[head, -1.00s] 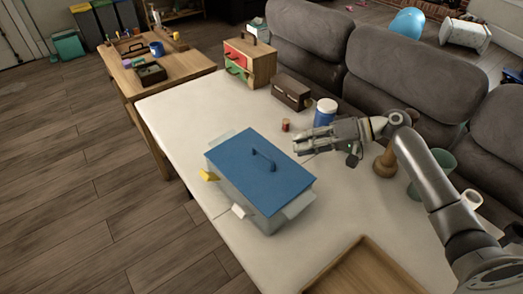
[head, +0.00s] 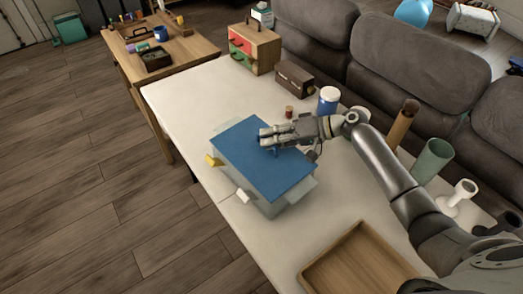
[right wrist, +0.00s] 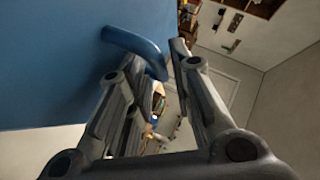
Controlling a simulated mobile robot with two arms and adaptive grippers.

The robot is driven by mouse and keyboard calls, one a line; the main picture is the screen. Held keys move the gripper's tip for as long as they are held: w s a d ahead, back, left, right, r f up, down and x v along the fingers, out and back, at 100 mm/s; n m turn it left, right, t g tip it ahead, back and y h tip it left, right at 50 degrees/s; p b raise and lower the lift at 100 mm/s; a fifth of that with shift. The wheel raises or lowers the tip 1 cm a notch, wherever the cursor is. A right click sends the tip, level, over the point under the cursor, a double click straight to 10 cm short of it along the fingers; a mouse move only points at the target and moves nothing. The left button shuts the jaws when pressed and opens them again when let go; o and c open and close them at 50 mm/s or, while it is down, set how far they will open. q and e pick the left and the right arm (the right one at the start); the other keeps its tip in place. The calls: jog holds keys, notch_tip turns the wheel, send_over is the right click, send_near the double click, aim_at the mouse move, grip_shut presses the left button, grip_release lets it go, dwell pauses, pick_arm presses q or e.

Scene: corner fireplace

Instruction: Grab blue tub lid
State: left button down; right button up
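The blue tub lid (head: 278,172) lies flat on a pale grey tub (head: 235,182) on the white table. Its arched blue handle (right wrist: 135,48) shows clearly in the right wrist view, where the blue lid (right wrist: 45,70) fills the left. My right gripper (head: 262,137) is over the lid at the handle, which it mostly hides in the head view. In the right wrist view its fingers (right wrist: 148,68) stand apart, with the handle's near end in front of and between the tips. Contact cannot be told. My left gripper is not in view.
A wooden tray (head: 355,265) lies at the front. A blue-and-white jar (head: 328,100), small red can (head: 289,112) and green cup (head: 433,160) stand nearby. The sofa (head: 410,60) borders the table.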

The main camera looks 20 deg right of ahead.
grip_shut()
